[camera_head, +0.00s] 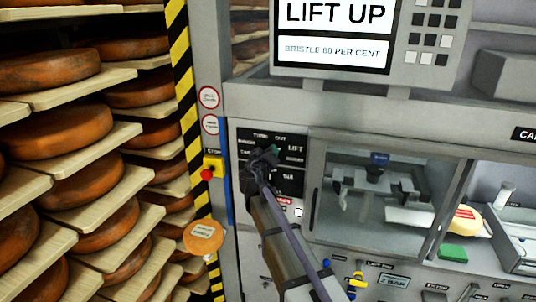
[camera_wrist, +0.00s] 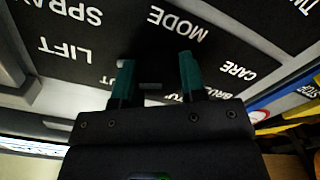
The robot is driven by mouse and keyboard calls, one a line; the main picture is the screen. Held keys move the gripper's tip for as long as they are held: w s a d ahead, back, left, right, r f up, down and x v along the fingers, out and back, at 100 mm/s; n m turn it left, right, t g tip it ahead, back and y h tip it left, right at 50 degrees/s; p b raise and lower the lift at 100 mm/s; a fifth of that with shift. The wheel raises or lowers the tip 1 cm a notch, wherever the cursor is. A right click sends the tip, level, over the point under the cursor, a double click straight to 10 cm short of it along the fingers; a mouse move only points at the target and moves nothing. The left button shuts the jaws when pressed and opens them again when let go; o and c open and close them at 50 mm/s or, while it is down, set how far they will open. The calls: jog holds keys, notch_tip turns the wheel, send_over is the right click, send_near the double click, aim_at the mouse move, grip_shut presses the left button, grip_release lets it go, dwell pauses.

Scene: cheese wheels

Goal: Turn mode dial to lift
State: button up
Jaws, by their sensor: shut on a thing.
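The mode dial (camera_wrist: 152,86) is a dark knob on the black label panel (camera_head: 247,136). In the wrist view it sits between the two green fingertips of my gripper (camera_wrist: 156,62), which is shut on it. The words MODE, LIFT, SPRAY and CARE show upside down around it. In the head view my gripper (camera_head: 264,157) covers the dial, with the word LIFT just to its right. Which way the dial points is hard to tell. The screen (camera_head: 334,30) above reads LIFT UP and BRISTLE 60 PER CENT.
A red stop button (camera_head: 207,174) on a yellow box is left of the panel. Shelves of cheese wheels (camera_head: 75,132) fill the left behind a striped post (camera_head: 184,80). A glazed chamber (camera_head: 380,190) is to the right, with a green block (camera_head: 453,253) beyond.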

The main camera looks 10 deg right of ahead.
jog(key=o, duration=0.9)
jog(key=v, duration=1)
jog(key=shift+s+a, duration=0.15)
jog(key=shift+s, duration=0.25)
